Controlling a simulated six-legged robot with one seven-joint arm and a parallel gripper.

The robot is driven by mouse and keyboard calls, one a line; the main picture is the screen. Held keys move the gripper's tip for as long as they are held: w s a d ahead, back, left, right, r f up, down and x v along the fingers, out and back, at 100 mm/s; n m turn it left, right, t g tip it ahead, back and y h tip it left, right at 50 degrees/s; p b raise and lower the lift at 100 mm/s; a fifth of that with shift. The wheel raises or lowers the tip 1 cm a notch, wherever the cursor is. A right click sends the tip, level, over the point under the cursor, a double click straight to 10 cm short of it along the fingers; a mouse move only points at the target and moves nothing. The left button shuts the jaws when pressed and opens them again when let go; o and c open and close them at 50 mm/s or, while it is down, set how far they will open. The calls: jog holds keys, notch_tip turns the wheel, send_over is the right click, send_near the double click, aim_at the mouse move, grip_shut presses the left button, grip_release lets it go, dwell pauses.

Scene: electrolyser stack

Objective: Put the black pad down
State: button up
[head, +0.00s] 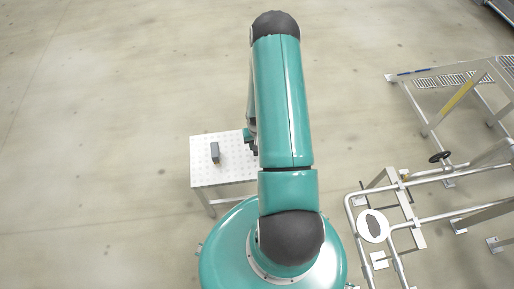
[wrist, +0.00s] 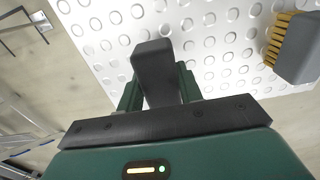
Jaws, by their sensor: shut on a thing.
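My gripper (wrist: 157,92) is shut on the black pad (wrist: 153,62), a dark block with rounded corners, in the wrist view. The pad sticks out beyond the two green fingers, over the white studded table top (wrist: 215,35). I cannot tell whether the pad touches the table. In the head view my gripper (head: 251,143) is at the right edge of the small white table (head: 205,178), partly hidden by my arm. The pad cannot be made out clearly there.
A grey brush with yellow bristles (wrist: 295,48) lies on the table, to the right in the wrist view; it also shows in the head view (head: 215,153). The table's front half is clear. Pipe framework (head: 400,190) with a handwheel (head: 440,157) stands at the right.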

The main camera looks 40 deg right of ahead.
jog(key=shift+w+d+f, duration=0.15)
jog(key=shift+w+f, duration=0.1)
jog(key=shift+f, duration=1.55)
jog(key=shift+f, duration=0.2)
jog(key=o, duration=1.1)
jog(key=shift+r, duration=0.1)
notch_tip(320, 180, up, 12)
jog(key=shift+r, duration=0.2)
